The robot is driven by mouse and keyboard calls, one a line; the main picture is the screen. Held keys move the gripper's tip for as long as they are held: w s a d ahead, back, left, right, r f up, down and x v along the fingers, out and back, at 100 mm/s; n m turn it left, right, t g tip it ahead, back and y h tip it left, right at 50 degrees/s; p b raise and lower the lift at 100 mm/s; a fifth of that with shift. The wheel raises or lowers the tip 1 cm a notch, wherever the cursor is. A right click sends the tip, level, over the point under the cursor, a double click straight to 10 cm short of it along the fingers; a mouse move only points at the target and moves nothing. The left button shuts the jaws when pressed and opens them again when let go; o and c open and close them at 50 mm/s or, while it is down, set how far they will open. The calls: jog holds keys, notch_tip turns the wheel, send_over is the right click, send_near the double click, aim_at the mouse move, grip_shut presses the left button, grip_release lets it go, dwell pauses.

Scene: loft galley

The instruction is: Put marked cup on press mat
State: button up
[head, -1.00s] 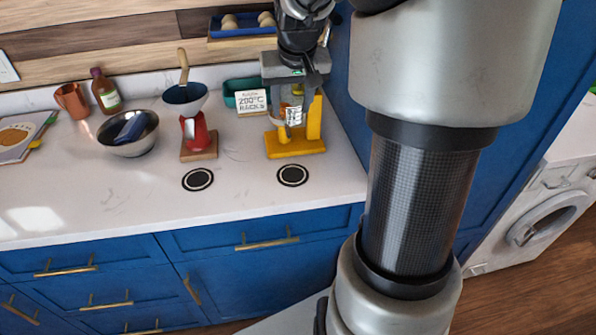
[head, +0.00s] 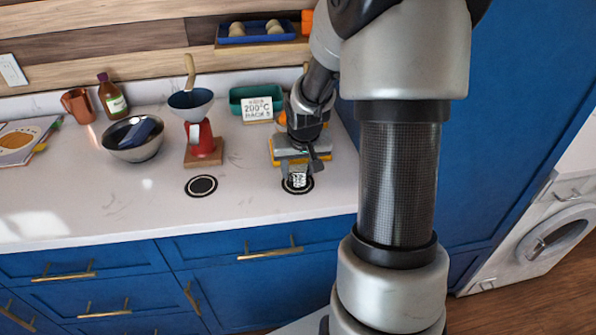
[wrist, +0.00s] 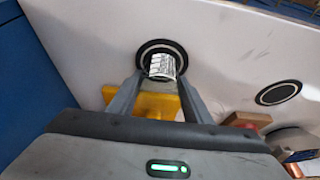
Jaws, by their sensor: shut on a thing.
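The marked cup (head: 298,181) is small and pale with black print on its side. My gripper (head: 299,168) is shut on it, and in the wrist view the two fingers (wrist: 160,80) flank the cup (wrist: 162,66). The cup is over the right black round mat (head: 309,187) with a white ring, in front of the yellow press (head: 273,150). In the wrist view this mat (wrist: 142,62) shows around the cup. I cannot tell whether the cup's base touches it. My gripper and arm hide most of the press.
A second round mat (head: 201,186) lies to the left, in front of a red stand (head: 205,143) with a dark funnel (head: 190,100). A metal bowl (head: 135,145) and a teal tin (head: 250,95) with a sign (head: 257,109) stand nearby. The counter front is clear.

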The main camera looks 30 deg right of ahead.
jog(key=shift+f, duration=0.2)
jog(key=shift+f, duration=0.2)
jog(key=o, duration=1.1)
jog(key=shift+c, duration=0.2)
jog(key=shift+r, duration=0.1)
jog(key=shift+r, duration=0.25)
jog(key=p+v, duration=0.2)
jog(key=v, duration=1)
jog(key=shift+s+f, duration=0.1)
